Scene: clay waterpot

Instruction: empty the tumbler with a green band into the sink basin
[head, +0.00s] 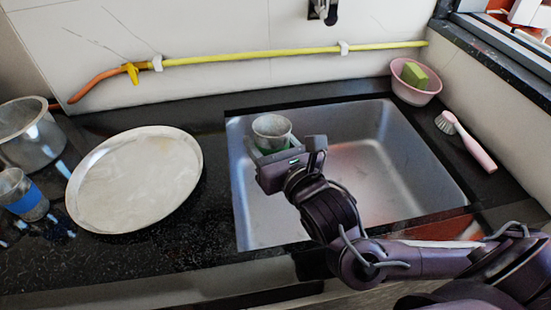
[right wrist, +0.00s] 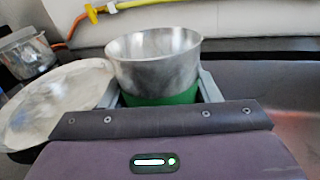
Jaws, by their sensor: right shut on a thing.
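The metal tumbler with a green band (head: 271,128) is held upright over the left part of the sink basin (head: 400,170). My right gripper (head: 270,146) is shut on it around the green band. In the right wrist view the tumbler (right wrist: 153,62) stands between the two fingers of the gripper (right wrist: 160,95), with its rim facing up. I cannot see what is inside the tumbler. My left gripper is not in view.
A round metal plate (head: 135,180) lies on the black counter left of the basin. A tumbler with a blue band (head: 22,196) and a metal pot (head: 30,135) stand further left. A pink bowl with a green sponge (head: 413,82) and a brush (head: 467,140) are at the right.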

